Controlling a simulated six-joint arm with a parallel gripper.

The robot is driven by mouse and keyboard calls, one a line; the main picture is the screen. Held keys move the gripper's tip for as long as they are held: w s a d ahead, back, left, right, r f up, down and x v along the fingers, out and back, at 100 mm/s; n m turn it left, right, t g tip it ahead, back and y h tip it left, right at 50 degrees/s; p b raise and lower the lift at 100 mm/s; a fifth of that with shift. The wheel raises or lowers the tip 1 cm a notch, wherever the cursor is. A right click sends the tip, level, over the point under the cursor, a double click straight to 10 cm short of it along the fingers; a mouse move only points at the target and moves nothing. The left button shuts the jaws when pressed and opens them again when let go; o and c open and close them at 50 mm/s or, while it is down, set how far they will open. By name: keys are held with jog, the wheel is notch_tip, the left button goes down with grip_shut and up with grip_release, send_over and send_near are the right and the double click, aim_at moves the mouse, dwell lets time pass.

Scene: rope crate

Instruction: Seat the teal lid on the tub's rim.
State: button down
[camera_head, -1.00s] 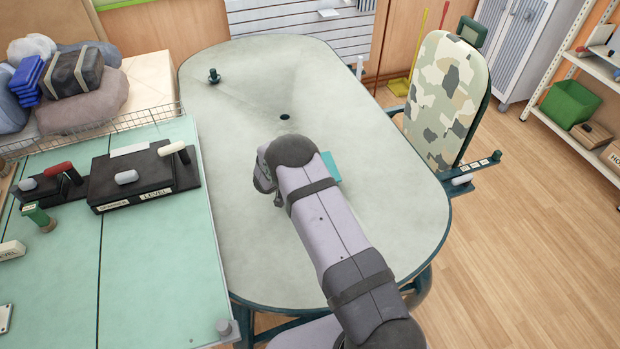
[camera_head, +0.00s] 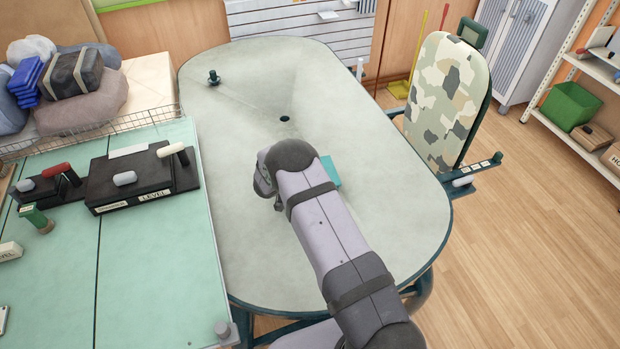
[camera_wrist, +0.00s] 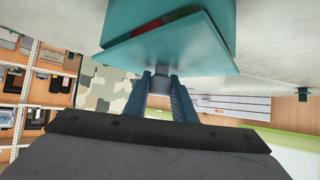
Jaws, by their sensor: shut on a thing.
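My gripper (camera_wrist: 160,90) is shut on the grey knob of the teal lid (camera_wrist: 165,55) in the wrist view. The lid is a flat square plate, held beside the open side of the teal tub (camera_wrist: 224,18). Red and green contents (camera_wrist: 165,22) show in a gap between lid and tub, so the lid does not lie flush all round. Whether one edge touches the rim cannot be told. In the head view my arm hides the gripper and most of the teal pieces; only a teal patch shows beside the arm.
The pale oval table (camera_head: 390,220) is mostly clear, with a small hole and a dark green peg (camera_head: 213,77) toward the back. A camouflage chair (camera_head: 447,100) stands at its right. A green bench (camera_head: 160,270) with black boxes adjoins on the left.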

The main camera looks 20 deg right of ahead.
jog(key=shift+f+b, duration=0.6)
jog(key=shift+f, duration=0.15)
dwell(0.8)
jog(key=c, duration=1.4)
grip_release()
jog(key=shift+c, duration=0.9)
jog(key=shift+c, duration=0.8)
jog(key=o, duration=0.6)
jog(key=shift+s+a, duration=0.1)
